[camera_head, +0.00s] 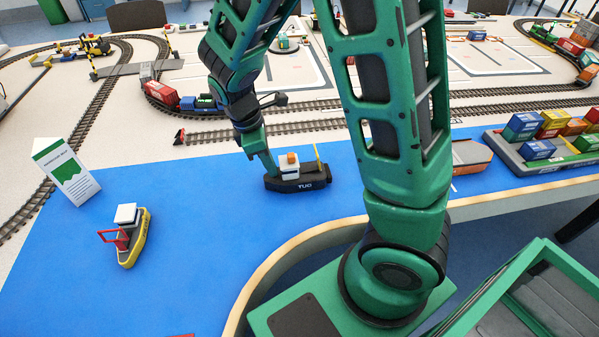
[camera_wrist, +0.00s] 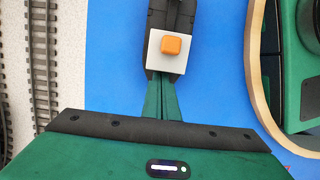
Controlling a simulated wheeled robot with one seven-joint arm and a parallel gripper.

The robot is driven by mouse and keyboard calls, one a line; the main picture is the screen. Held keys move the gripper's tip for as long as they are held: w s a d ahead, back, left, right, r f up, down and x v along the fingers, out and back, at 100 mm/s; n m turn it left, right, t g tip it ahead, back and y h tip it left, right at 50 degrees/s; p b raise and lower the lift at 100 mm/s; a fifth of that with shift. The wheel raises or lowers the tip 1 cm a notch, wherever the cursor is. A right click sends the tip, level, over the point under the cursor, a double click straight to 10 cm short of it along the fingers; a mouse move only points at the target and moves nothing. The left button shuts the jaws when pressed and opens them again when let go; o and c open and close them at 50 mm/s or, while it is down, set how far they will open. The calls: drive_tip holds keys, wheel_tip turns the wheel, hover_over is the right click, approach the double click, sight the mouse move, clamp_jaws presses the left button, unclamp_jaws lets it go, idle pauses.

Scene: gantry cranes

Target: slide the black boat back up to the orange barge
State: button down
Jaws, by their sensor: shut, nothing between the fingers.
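The black boat (camera_head: 300,184), marked TUG, sits upright on the blue water surface, with a white cabin and an orange block on top. In the wrist view the boat (camera_wrist: 171,67) lies straight ahead of the fingers. My gripper (camera_head: 271,170) is shut and empty, its fingertips low at the boat's left end. In the wrist view the gripper (camera_wrist: 162,88) meets the boat's near end; I cannot tell whether they touch. The orange barge (camera_head: 472,154) lies to the right of the boat, apart from it, its left part hidden behind my arm.
A grey-green barge (camera_head: 497,146) with several containers lies at the right. A yellow boat (camera_head: 136,243) and a white sign box (camera_head: 67,171) stand at the left. Rail track (camera_head: 250,129) runs behind the water. Blue surface is clear between the yellow and black boats.

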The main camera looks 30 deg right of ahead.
sight(316, 166)
drive_tip(key=shift+s+d, duration=0.8)
drive_tip(key=shift+d, duration=1.2)
drive_tip(key=shift+s+d, duration=0.85)
drive_tip(key=shift+d, duration=1.1)
drive_tip(key=shift+s+d, duration=0.8)
drive_tip(key=shift+d, duration=1.2)
drive_tip(key=shift+a, duration=0.1)
drive_tip(key=shift+w+a, duration=0.1)
drive_tip(key=shift+w+a+r, duration=0.2)
drive_tip(key=shift+a+r, duration=0.15)
drive_tip(key=shift+a, duration=0.1)
drive_tip(key=shift+s+d+r+v, duration=0.15)
drive_tip(key=shift+d+v, duration=0.2)
drive_tip(key=shift+v, duration=1.25)
drive_tip(key=shift+s+d+r+v, duration=0.1)
drive_tip(key=shift+d+v, duration=0.25)
drive_tip(key=shift+v, duration=1.2)
drive_tip(key=shift+s+d+r+v, duration=0.15)
drive_tip(key=shift+d+v, duration=0.2)
drive_tip(key=shift+v, duration=1.25)
drive_tip(key=shift+f, duration=0.15)
drive_tip(key=shift+s, duration=0.1)
